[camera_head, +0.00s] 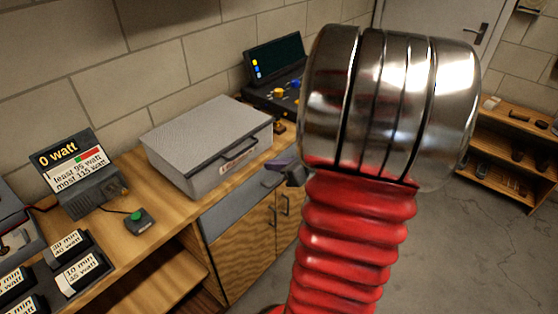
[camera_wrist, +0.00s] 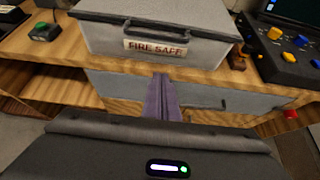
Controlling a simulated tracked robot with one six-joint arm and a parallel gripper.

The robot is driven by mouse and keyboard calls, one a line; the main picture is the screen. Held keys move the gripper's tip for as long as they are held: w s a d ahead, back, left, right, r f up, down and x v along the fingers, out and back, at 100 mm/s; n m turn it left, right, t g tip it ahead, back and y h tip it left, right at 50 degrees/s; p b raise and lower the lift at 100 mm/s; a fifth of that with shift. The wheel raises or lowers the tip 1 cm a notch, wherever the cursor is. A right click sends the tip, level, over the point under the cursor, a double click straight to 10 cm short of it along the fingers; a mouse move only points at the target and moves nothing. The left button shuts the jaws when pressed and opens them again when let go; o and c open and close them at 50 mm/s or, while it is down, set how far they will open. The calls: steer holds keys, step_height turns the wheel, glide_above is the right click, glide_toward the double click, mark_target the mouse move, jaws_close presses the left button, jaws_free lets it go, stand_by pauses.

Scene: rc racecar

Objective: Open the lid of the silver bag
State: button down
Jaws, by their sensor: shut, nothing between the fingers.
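The silver bag (camera_head: 190,172) is a grey box-shaped case on the wooden bench, with its textured lid (camera_head: 205,128) down. A dark handle (camera_head: 225,154) runs along its front edge. In the wrist view the bag (camera_wrist: 105,42) is ahead at the top, with the handle (camera_wrist: 150,29) above a "FIRE SAFE" label. My gripper (camera_wrist: 160,80) has its purple-grey fingers together, with nothing between them. They point at the bag's front, below the label and apart from the handle. In the head view my gripper (camera_head: 280,165) shows small, right of the bag, partly hidden by my arm.
A device reading "0 watt" (camera_head: 85,178) and a green button box (camera_head: 139,222) stand left of the bag. A dark console with knobs (camera_head: 275,75) is behind right. Labelled blocks (camera_head: 80,270) lie front left. Cabinet doors (camera_head: 245,250) are below. Floor at right is clear.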

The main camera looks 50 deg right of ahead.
steer(key=w, duration=0.7)
steer(key=shift+w+a, duration=0.15)
steer(key=shift+w, duration=0.1)
stand_by(0.3)
